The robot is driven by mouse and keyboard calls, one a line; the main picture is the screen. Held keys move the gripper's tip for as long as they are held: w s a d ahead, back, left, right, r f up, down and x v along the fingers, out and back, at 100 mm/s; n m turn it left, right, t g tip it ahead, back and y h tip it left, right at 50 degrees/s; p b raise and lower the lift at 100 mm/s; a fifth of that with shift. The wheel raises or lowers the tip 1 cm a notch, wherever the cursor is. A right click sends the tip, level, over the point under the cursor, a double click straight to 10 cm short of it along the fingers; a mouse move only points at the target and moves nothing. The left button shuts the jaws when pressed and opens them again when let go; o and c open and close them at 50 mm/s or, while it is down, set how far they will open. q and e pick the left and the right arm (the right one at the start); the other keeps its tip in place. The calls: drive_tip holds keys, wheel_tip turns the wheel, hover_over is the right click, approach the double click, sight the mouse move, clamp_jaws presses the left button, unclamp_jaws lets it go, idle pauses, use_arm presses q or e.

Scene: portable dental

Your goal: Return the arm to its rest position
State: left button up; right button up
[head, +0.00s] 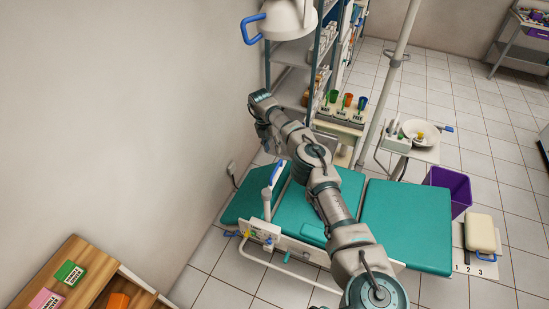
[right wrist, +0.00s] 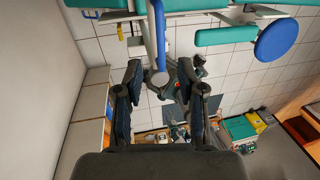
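My right arm reaches from the bottom right of the head view across the teal dental chair (head: 405,222) to the far left side of it. My right gripper (head: 268,140) hangs beyond the chair's back end, near the wall, small and partly hidden by its own wrist. In the right wrist view its two dark fingers (right wrist: 160,80) stand apart with nothing clasped between them. A pale post with a blue-edged armrest (right wrist: 157,45) shows between and beyond the fingers; whether they touch it I cannot tell. My left gripper is not in view.
A shelf rack (head: 321,50) and a small cart with coloured cups (head: 342,119) stand near the gripper. A white lamp (head: 286,18) hangs above. A purple bin (head: 455,190) and a basin tray (head: 424,153) stand right. A wooden cabinet (head: 85,293) is at lower left.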

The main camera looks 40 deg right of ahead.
drive_tip(key=shift+w+a+r, duration=0.1)
drive_tip(key=shift+w+r, duration=0.05)
drive_tip(key=shift+r, duration=0.5)
drive_tip(key=shift+w+a+r, duration=0.1)
drive_tip(key=shift+r, duration=0.55)
drive_tip(key=shift+d, duration=0.1)
